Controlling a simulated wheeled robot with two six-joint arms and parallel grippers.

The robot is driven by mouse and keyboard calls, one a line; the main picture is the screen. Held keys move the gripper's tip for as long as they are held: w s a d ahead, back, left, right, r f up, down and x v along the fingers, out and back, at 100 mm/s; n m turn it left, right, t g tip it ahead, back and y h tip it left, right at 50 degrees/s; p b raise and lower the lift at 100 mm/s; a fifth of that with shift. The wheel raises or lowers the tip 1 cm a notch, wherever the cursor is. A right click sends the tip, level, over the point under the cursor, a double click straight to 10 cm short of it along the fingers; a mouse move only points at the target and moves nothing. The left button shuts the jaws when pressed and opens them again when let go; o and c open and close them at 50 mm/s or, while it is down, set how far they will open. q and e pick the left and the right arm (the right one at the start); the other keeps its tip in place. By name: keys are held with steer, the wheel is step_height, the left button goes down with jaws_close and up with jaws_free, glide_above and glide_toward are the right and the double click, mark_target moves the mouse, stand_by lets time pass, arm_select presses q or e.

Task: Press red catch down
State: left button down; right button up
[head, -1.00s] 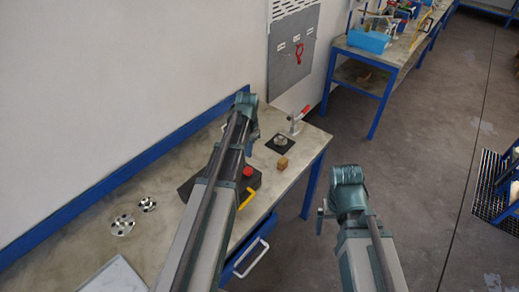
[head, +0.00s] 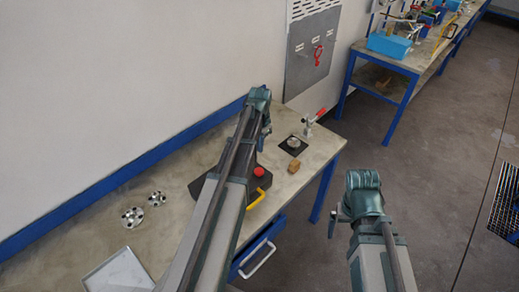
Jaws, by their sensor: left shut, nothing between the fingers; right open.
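A small clamp with a red handle (head: 321,112) stands upright at the back right of the workbench, beside a dark square plate with a round metal flanged piece (head: 294,142) on it. The handle slopes up to the right; no other part is clearly a red catch. My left gripper (head: 262,143) hangs over the bench, left of the flanged piece and apart from the clamp. It is shut and empty, partly hidden by its own arm. My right gripper (head: 333,227) is open, out past the bench's right edge, over the floor, touching nothing.
A dark box with a red button (head: 259,171) lies partly behind my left arm. A wooden block (head: 294,168) sits near the bench's right edge. Metal flanges (head: 132,217) and a grey tray (head: 117,272) lie at left. A wall panel (head: 313,48) holds a red part.

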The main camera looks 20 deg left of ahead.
mark_target(259, 171)
arm_select(q)
steer(key=f+b, duration=1.1)
steer(key=f, duration=0.1)
steer(key=shift+w+a+f+b, duration=0.15)
steer(key=shift+w+f+b, duration=0.1)
steer(key=shift+b, duration=0.1)
